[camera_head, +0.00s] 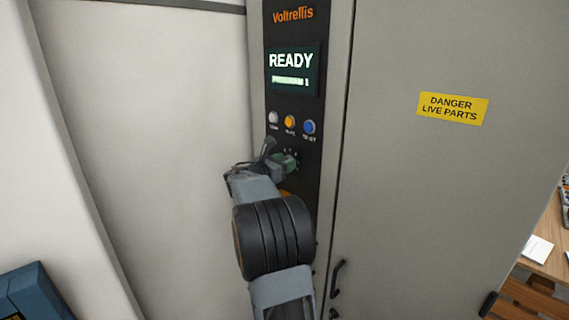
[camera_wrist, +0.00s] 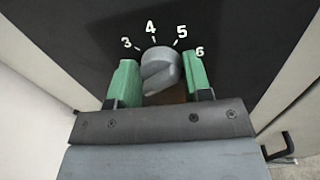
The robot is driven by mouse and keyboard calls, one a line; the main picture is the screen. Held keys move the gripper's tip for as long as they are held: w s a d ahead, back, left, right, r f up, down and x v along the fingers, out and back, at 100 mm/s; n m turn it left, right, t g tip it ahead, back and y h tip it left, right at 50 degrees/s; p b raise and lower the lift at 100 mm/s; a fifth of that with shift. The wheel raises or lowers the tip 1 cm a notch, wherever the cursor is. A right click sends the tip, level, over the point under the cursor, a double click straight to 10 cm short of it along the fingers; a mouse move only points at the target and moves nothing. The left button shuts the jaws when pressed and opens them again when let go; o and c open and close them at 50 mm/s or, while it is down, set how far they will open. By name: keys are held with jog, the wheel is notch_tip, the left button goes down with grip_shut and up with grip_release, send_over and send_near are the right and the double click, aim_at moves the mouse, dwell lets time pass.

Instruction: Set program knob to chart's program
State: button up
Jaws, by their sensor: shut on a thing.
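The grey program knob (camera_wrist: 160,72) sits on the black panel in the wrist view, with the numbers 3, 4, 5 and 6 around its upper side. Its lower part and any other numbers are hidden, and I cannot tell which number it points to. My gripper (camera_wrist: 161,84) has its green fingers on either side of the knob and is shut on it. In the head view my gripper (camera_head: 288,162) reaches the panel below the buttons and covers most of the knob. The display (camera_head: 291,69) reads READY and PROGRAM 1. No chart is seen.
White, orange and blue buttons (camera_head: 290,122) sit just above my gripper. A grey cabinet door with a yellow danger sign (camera_head: 452,108) is at right, and a black handle (camera_head: 337,278) is below. A wooden table (camera_head: 550,255) stands at far right.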

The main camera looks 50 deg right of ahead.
jog(key=shift+c, duration=1.4)
jog(key=shift+f+m+b, duration=0.1)
jog(key=shift+m+b, duration=0.2)
jog(key=shift+b, duration=0.3)
jog(key=b, duration=0.1)
jog(key=m+b, duration=0.1)
jog(key=b, duration=0.1)
jog(key=shift+f+m, duration=0.3)
jog(key=m+b, duration=0.4)
jog(key=b, duration=0.2)
jog(key=shift+s+m, duration=0.1)
jog(key=shift+m, duration=0.2)
jog(key=m+b, duration=0.4)
jog(key=b, duration=0.1)
jog(key=shift+f+m+g+h, duration=0.1)
jog(key=shift+m+g+h, duration=0.2)
jog(key=shift+m, duration=0.1)
jog(key=shift+m+b, duration=1.8)
jog(key=shift+m, duration=0.5)
jog(key=shift+g, duration=0.4)
